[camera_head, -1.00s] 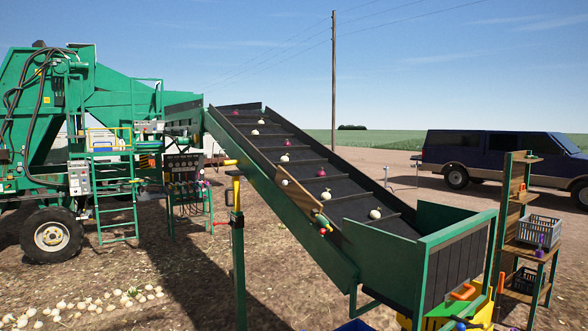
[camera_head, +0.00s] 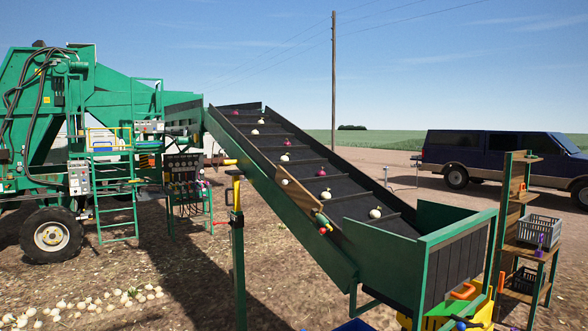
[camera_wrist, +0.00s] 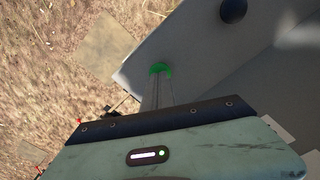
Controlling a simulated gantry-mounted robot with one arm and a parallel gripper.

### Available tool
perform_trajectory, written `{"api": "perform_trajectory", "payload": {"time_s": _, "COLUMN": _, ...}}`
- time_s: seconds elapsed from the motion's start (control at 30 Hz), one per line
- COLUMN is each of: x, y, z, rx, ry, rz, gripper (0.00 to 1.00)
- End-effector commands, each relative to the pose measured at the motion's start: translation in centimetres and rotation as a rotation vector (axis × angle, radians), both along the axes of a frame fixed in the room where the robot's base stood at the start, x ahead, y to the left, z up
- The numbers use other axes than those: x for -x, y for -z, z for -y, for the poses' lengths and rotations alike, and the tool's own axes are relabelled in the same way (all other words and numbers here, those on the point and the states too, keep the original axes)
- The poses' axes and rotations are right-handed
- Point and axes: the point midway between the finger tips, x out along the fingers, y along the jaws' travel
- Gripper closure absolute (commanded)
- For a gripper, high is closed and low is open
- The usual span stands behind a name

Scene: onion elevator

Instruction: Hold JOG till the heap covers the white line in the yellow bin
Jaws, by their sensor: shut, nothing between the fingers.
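My gripper (camera_wrist: 158,78) shows in the wrist view with its fingers shut and nothing between them. Its tips are at a round green button (camera_wrist: 160,67) on a pale grey panel (camera_wrist: 135,72). I cannot tell if they press it. In the head view the dark belt (camera_head: 335,184) slopes down to the right, with red and white onions spaced along it. A yellow bin (camera_head: 479,313) is partly visible below the belt's lower end. Its inside, any heap and the white line are hidden. My gripper is not clearly seen in the head view.
A black knob (camera_wrist: 233,9) sits beyond the green button on the grey housing. A wooden shelf (camera_head: 519,249) with a grey crate (camera_head: 540,229) stands at the right. Loose onions (camera_head: 85,304) lie on the ground at the lower left.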

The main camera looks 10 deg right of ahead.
Motion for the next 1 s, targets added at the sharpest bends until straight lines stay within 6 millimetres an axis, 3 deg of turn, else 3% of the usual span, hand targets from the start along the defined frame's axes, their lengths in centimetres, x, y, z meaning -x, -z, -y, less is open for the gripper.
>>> {"api": "perform_trajectory", "payload": {"time_s": 0.5, "x": 0.0, "y": 1.7, "z": 0.0, "rx": 0.000, "ry": 0.000, "rz": 0.000, "gripper": 1.00}}
{"api": "perform_trajectory", "payload": {"time_s": 1.0, "x": 0.0, "y": 1.6, "z": 0.0, "rx": 0.000, "ry": 0.000, "rz": 0.000, "gripper": 1.00}}
